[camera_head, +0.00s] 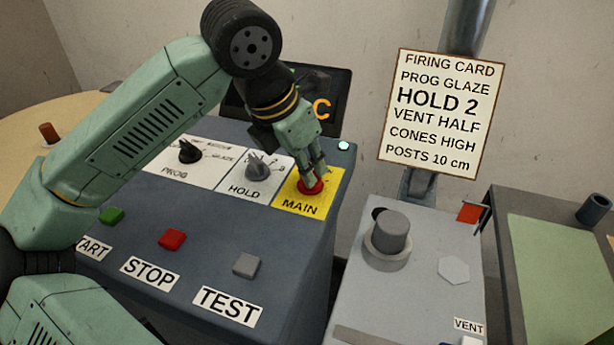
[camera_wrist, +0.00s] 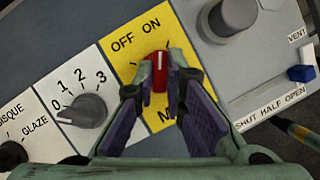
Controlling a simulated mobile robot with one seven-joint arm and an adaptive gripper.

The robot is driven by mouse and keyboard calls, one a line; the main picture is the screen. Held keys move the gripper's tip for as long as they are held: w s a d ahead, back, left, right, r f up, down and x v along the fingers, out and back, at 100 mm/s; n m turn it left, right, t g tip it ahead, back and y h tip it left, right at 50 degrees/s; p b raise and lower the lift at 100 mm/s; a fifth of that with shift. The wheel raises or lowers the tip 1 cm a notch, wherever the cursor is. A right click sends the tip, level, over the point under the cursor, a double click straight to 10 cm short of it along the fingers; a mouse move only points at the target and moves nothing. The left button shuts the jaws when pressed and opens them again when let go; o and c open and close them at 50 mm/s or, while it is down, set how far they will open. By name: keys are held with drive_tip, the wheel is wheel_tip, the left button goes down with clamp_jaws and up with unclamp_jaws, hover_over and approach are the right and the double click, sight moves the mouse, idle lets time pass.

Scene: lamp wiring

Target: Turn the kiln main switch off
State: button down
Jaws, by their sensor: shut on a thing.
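The main switch is a red knob (camera_head: 311,187) on the yellow MAIN plate (camera_head: 296,207) at the right end of the control panel. In the wrist view the red knob (camera_wrist: 160,70) sits below the OFF and ON labels. Its white mark points up the picture, nearer to ON than to OFF. My gripper (camera_head: 314,174) reaches down onto the knob from above. In the wrist view my gripper (camera_wrist: 163,90) has one finger on each side of the knob and is shut on it. The fingers cover part of the knob's lower sides and of the MAIN label.
The HOLD knob (camera_head: 257,168) and PROG knob (camera_head: 188,152) stand left of the main switch. A small green lamp (camera_head: 344,146) glows behind it. The STOP button (camera_head: 172,239) is nearer the front. A firing card (camera_head: 439,113) stands above the vent unit (camera_head: 413,290) at the right.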

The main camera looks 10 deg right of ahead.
drive_tip(key=n+b, duration=0.2)
drive_tip(key=f+n+t+y+b, duration=0.1)
drive_tip(key=n+b, duration=0.1)
drive_tip(key=b, duration=0.1)
drive_tip(key=shift+s+n, duration=0.15)
drive_tip(key=shift+n, duration=0.15)
drive_tip(key=n+t+y+b, duration=0.1)
drive_tip(key=n+b, duration=0.1)
drive_tip(key=shift+d+n, duration=0.1)
drive_tip(key=shift+n, duration=0.3)
drive_tip(key=n+y+b, duration=0.1)
drive_tip(key=n, duration=0.2)
drive_tip(key=shift+s+d+r, duration=0.1)
drive_tip(key=shift+r, duration=0.05)
drive_tip(key=shift+d+n+y, duration=0.1)
drive_tip(key=shift+n+y, duration=0.8)
drive_tip(key=shift+n, duration=1.2)
drive_tip(key=c, duration=1.7)
unclamp_jaws()
drive_tip(key=shift+o, duration=0.2)
drive_tip(key=shift+r+p, duration=0.15)
drive_tip(key=shift+p, duration=0.15)
